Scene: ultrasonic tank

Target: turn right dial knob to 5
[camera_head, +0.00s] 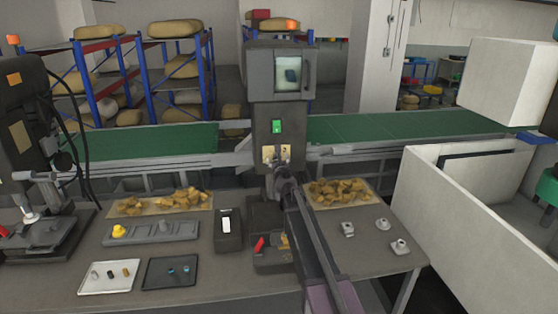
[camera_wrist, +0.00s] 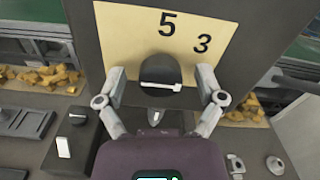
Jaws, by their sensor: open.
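In the wrist view, a black dial knob (camera_wrist: 158,72) with a white bar stands out from a cream plate (camera_wrist: 120,30) printed with 5 and 3. The 5 is above the knob and the 3 is to its upper right. The white bar lies nearly level across the knob's front; I cannot tell its setting. My gripper (camera_wrist: 161,78) is open, with one finger on each side of the knob and gaps visible. In the head view, my gripper (camera_head: 279,160) is at the two dial plates on the grey machine (camera_head: 260,118), partly hiding them; the knob is unclear there.
A green switch (camera_head: 277,127) is above the plates. Below stands a dark table (camera_head: 200,275) with yellow pieces on mats, a black box with a white switch (camera_head: 226,226), small trays and metal parts. A white partition (camera_head: 450,235) stands at right; a green conveyor (camera_head: 390,125) runs behind.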

